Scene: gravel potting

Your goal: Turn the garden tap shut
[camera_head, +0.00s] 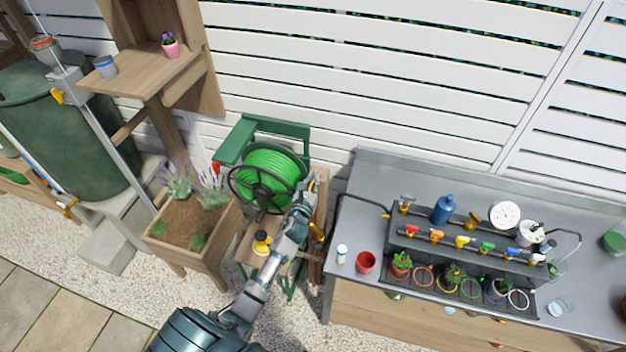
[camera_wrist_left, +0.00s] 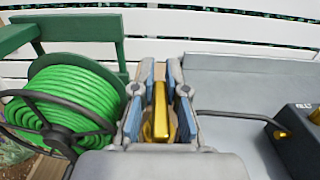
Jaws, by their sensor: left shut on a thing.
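My left gripper (camera_head: 311,184) reaches up beside the hose reel at the left end of the grey bench. In the left wrist view my left gripper (camera_wrist_left: 160,85) is shut on a yellow lever (camera_wrist_left: 160,115), which looks like the garden tap's handle. The lever stands between the two blue-padded fingers. My right gripper is not in view.
The green hose reel (camera_head: 268,176) with its dark handwheel stands close left of the gripper; it also shows in the left wrist view (camera_wrist_left: 65,95). A lavender planter (camera_head: 190,250) is further left. The grey bench (camera_head: 365,185) holds a manifold with several coloured valves (camera_head: 462,241).

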